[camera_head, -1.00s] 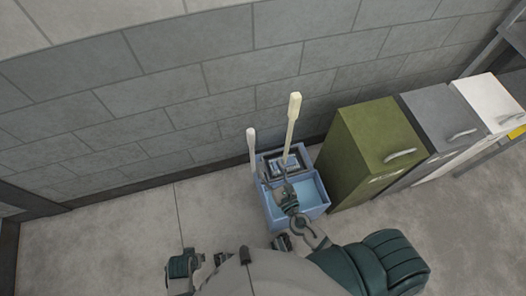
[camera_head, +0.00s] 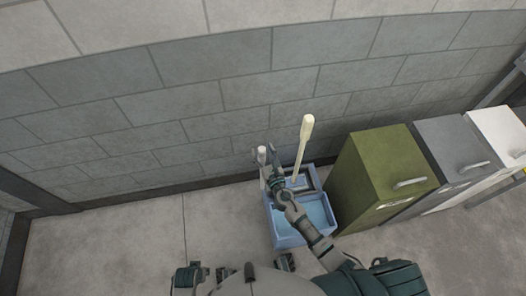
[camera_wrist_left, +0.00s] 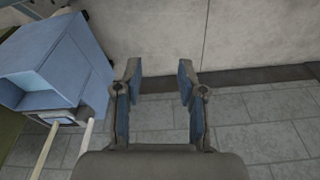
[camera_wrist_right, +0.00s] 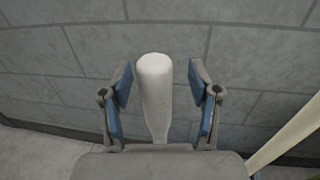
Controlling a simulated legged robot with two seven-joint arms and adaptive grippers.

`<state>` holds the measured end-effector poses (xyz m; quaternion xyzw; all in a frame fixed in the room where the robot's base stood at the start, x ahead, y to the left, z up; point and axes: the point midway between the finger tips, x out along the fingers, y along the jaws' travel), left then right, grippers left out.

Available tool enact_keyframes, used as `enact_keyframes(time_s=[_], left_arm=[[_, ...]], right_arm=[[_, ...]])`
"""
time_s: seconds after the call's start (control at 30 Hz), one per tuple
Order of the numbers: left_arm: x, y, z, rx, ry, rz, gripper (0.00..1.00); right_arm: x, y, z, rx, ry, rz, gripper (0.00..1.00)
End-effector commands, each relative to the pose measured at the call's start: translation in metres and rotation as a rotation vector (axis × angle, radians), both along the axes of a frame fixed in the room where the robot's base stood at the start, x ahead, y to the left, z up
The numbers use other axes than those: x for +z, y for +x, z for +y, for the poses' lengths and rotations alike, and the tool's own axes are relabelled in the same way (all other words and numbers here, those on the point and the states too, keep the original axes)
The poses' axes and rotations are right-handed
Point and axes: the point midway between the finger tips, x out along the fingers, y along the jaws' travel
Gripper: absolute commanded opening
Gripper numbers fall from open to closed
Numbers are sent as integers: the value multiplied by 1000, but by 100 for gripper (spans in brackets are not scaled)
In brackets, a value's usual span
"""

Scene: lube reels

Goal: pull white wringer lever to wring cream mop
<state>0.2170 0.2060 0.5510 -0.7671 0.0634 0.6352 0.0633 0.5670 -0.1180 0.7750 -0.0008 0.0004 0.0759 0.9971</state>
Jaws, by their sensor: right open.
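The white wringer lever (camera_head: 262,154) stands upright at the left side of the blue mop bucket (camera_head: 290,241). My right gripper (camera_head: 262,152) is at the lever's top, open. In the right wrist view the lever (camera_wrist_right: 154,95) stands between the open fingers (camera_wrist_right: 160,90), with a gap on each side. The cream mop handle (camera_head: 304,145) rises from the wringer, to the right of the lever; it also shows at the right edge of the right wrist view (camera_wrist_right: 290,135). The mop's head is hidden. My left gripper (camera_wrist_left: 158,85) is open and empty, away from the bucket.
A green cabinet (camera_head: 372,170) stands close to the bucket's right, with a grey cabinet (camera_head: 455,145) and a white one (camera_head: 503,135) beyond. A grey block wall (camera_head: 180,105) runs behind. The floor (camera_head: 130,235) left of the bucket is clear.

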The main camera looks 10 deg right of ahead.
Motion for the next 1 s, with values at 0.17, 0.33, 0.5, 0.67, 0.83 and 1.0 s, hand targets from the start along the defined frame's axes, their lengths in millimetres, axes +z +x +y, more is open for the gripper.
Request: enact_keyframes(time_s=[0.17,0.33,0.5,0.67,0.83,1.0], left_arm=[[1,0,0,0,0,-1,40],[1,0,0,0,0,-1,40],[0,0,1,0,1,0,40],[0,-3,3,2,4,7,40],[17,-1,2,3,2,-1,40],[40,0,2,5,2,-9,40]], right_arm=[[0,1,1,1,0,0,62],[0,1,1,1,1,0,39],[0,1,1,2,1,0,0],[-1,0,1,3,1,-1,0],[-4,-5,1,2,1,-12,0],[-5,-11,1,1,-1,-28,0]])
